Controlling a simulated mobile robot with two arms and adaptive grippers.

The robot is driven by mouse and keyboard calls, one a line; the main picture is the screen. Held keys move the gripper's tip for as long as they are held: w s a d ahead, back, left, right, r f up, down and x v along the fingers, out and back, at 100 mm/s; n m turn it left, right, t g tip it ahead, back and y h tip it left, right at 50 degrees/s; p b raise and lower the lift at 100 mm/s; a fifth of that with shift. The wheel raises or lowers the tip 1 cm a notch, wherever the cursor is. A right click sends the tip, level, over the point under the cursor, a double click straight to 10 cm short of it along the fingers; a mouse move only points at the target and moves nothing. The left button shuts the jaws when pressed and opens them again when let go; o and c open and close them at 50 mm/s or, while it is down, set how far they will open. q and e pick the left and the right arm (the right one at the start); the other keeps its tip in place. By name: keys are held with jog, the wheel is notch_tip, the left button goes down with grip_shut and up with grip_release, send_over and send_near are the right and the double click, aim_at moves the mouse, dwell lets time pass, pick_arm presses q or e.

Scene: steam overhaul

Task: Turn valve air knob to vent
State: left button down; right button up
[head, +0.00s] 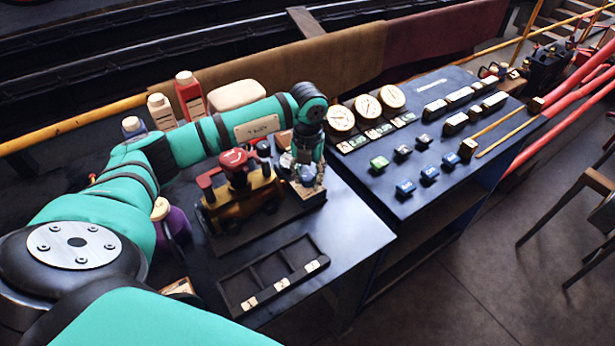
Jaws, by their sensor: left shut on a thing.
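My left gripper (306,172) reaches down at the right end of a model steam engine (238,190) with a red top and brass-coloured body. It is shut on a small blue-grey knob (307,176) on a pale block beside the engine. The fingers cover much of the knob, so I cannot read its setting or any vent marking. My right gripper is not in view.
A dark tray (262,299) with numbered compartments lies in front of the engine. Several bottles, one red (190,97), stand behind my left arm. A control panel (385,210) with gauges (341,119) and coloured buttons is at the right. The front right tabletop is bare.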

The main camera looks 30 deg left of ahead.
aim_at(308, 177)
pick_arm(q)
jog(key=shift+n, duration=1.6)
jog(key=shift+w, duration=0.1)
jog(key=c, duration=0.9)
grip_release()
jog(key=shift+c, duration=0.2)
notch_tip(308, 177, up, 12)
